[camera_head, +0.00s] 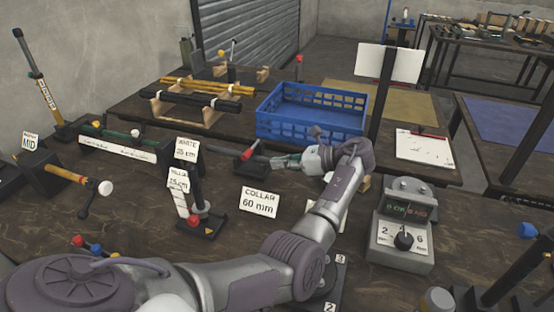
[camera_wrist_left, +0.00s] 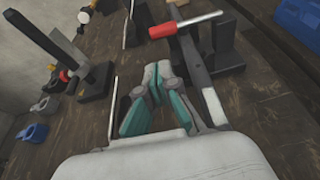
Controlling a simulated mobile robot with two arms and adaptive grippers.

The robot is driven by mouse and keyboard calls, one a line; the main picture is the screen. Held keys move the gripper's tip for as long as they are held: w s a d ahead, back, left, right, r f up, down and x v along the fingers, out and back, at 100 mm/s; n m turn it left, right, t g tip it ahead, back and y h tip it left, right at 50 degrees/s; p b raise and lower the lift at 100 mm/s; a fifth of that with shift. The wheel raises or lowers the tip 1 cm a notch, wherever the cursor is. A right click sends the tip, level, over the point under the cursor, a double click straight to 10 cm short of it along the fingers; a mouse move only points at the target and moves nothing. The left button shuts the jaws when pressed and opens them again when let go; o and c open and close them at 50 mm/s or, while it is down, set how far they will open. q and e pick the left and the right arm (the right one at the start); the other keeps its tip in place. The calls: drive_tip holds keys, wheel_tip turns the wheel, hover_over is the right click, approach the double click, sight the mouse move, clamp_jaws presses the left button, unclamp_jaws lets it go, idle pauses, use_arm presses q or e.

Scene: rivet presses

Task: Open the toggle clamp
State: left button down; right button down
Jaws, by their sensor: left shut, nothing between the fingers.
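A lever with a red grip (camera_head: 248,152) on a low dark fixture, which looks like the toggle clamp, stands near the middle of the table in the head view. In the left wrist view, the red grip (camera_wrist_left: 163,30) lies at the end of a light metal lever (camera_wrist_left: 197,20), beside a dark upright block (camera_wrist_left: 226,42). My left gripper (camera_head: 278,161) is just right of the red grip in the head view. In the wrist view its fingertips (camera_wrist_left: 158,72) are together, empty and apart from the grip. My forearm and wrist hide part of the table behind them.
A blue crate (camera_head: 311,112) stands behind the gripper. A "COLLAR 60 mm" card (camera_head: 259,201) stands in front. A dark stand with a red knob (camera_head: 200,210) is front-left, and a grey dial box (camera_head: 403,230) is at right. Other fixtures crowd the left side.

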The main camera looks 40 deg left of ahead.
sight(252, 149)
use_arm(q)
drive_tip(key=x, duration=0.8)
drive_tip(key=shift+a, duration=0.15)
